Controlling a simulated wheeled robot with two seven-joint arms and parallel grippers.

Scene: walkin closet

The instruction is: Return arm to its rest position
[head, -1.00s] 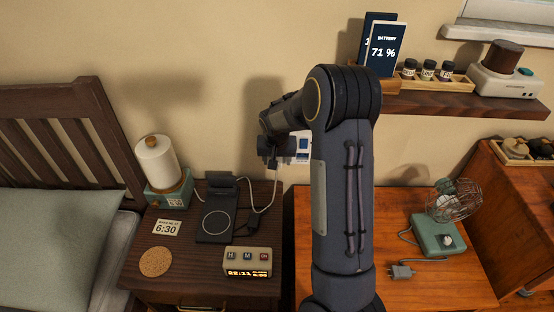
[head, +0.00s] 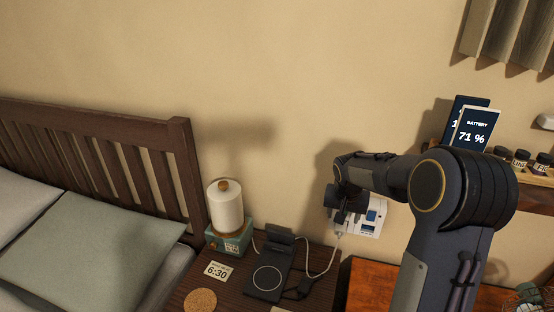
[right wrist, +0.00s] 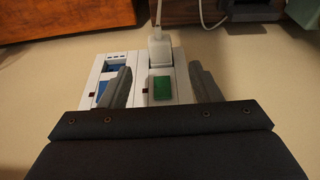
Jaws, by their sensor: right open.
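My right arm (head: 440,235) rises from the lower right in the head view and bends toward the wall. Its gripper (right wrist: 161,80) is open, with its two dark fingers apart and nothing seen between them but the wall panel behind. The white wall outlet panel (head: 375,215) is just in front of the gripper, partly hidden by it. In the right wrist view the panel (right wrist: 116,63) shows blue parts and a green square (right wrist: 162,88). A white plug (right wrist: 159,48) with a cable sits at the panel. I cannot tell whether the fingers touch the panel. My left gripper is out of view.
Below is a dark nightstand (head: 235,283) with a charging stand (head: 270,275), a lamp (head: 226,208), a 6:30 card (head: 217,270) and a cork coaster (head: 201,300). A shelf with a battery display (head: 474,130) is at right. A bed (head: 90,240) is at left.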

